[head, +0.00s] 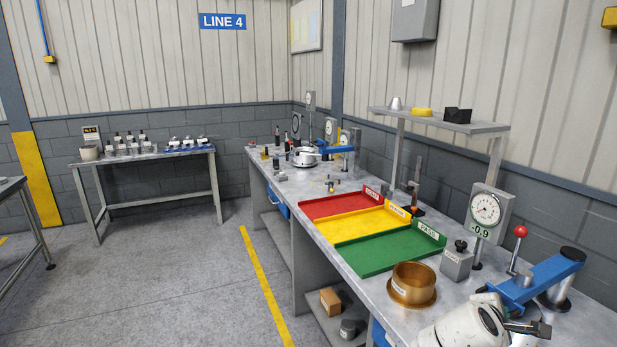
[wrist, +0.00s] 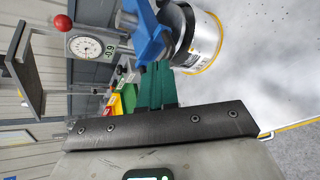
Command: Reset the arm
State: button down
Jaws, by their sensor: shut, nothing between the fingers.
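My gripper (head: 532,327) is at the lower right of the head view, at the end of my white arm, over the near end of the steel bench (head: 372,283). Its dark fingers are shut with nothing between them.
A brass cup (head: 412,290) stands left of my gripper. Empty-looking red (head: 335,204), yellow (head: 362,224) and green (head: 385,252) trays lie farther back. A dial gauge (head: 486,210), a red-knobbed lever (head: 520,232) and a grey block (head: 457,264) stand nearby. A shelf (head: 440,122) overhangs the bench.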

jog(key=s+a+f+m+g+y, duration=0.1)
jog(key=s+a+f+m+y, duration=0.65)
jog(key=s+f, duration=0.6)
jog(key=s+a+r+m+y, duration=0.1)
jog(key=s+a+m+y, duration=0.15)
jog(key=s+a, duration=0.4)
jog(key=s+a+m+y, duration=0.1)
jog(key=s+a+m, duration=0.25)
jog(key=s, duration=0.65)
jog(key=s+d+f+m+g+b, duration=0.1)
jog(key=s+f+g+b, duration=0.4)
jog(key=s+f, duration=0.5)
jog(key=shift+d+f, duration=0.6)
jog(key=shift+f, duration=0.25)
